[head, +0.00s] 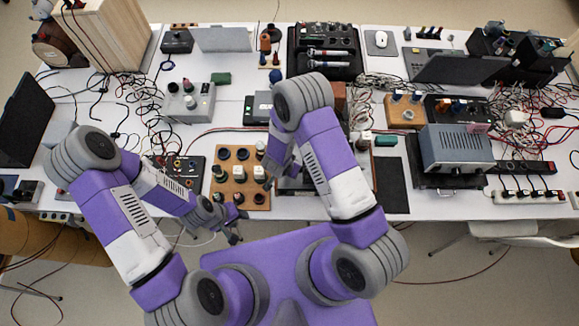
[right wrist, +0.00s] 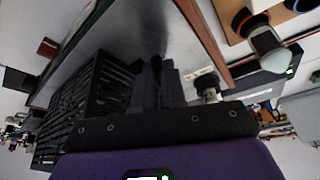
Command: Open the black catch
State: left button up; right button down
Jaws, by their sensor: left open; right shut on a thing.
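In the head view my right arm covers much of that case (head: 290,185) at the table's front middle. My left gripper (head: 236,226) is open and empty in front of the table's front edge, below the wooden knob board and away from the case.
A wooden board with black knobs (head: 240,199) lies just left of the case. A black box with jacks (head: 184,170) is further left. A grey meter box (head: 456,150) and tangled cables stand to the right. A black slatted panel (right wrist: 85,105) is close beside the right gripper.

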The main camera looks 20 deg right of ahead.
dwell(0.5)
jog(key=c, duration=1.2)
grip_release()
jog(key=shift+r, duration=0.1)
jog(key=v, duration=0.7)
jog(key=shift+r+p, duration=0.15)
jog(key=shift+p, duration=0.3)
jog(key=shift+s, duration=0.1)
